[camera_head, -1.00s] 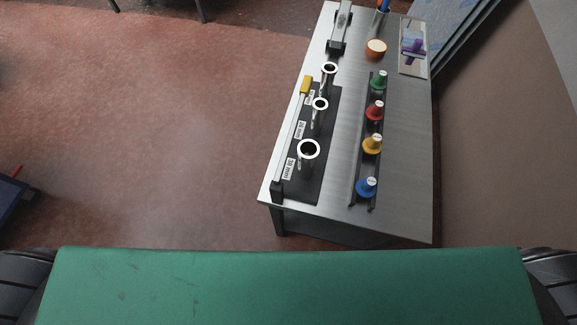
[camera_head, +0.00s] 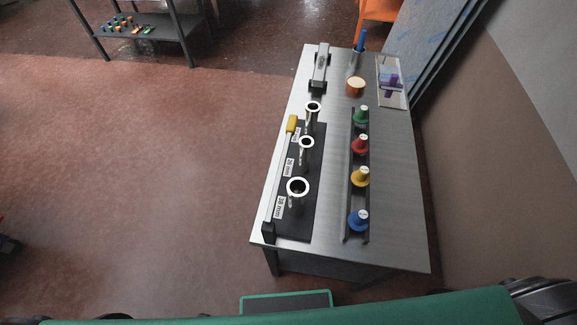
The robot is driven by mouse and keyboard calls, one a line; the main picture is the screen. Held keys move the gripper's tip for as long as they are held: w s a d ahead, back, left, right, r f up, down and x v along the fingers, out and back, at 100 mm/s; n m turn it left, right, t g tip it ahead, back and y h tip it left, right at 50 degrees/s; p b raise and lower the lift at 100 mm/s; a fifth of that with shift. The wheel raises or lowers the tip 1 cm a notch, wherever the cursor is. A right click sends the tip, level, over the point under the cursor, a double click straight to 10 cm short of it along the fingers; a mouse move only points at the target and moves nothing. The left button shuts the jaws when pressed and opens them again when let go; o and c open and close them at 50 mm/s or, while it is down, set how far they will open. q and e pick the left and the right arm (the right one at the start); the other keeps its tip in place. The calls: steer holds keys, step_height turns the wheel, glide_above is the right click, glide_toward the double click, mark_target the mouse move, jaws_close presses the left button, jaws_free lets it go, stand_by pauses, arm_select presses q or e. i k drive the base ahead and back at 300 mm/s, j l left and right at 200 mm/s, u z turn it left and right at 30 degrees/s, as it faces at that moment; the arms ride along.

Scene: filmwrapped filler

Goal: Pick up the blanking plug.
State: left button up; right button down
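Several stepped, cone-like plugs stand in a row on a dark rail (camera_head: 346,232) on the steel bench: green (camera_head: 361,116), red (camera_head: 360,145), yellow (camera_head: 360,177) and blue (camera_head: 359,221), each with a pale top. I cannot tell from their looks which piece is the blanking plug. Beside them, a black plate (camera_head: 308,226) carries three upright ring-topped metal pieces (camera_head: 298,187) with white size labels. Neither of my grippers is in view, and nothing is seen touching the plugs.
The steel bench (camera_head: 392,205) also holds an orange-brown round piece (camera_head: 356,86), a grey metal tool (camera_head: 320,68), a yellow-ended bar (camera_head: 291,124) and a tray with a purple item (camera_head: 391,81). A wall stands right. Open floor (camera_head: 150,180) lies left; a dark shelf (camera_head: 150,27) stands far back.

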mark_target(359, 178)
steer(key=z, duration=0.95)
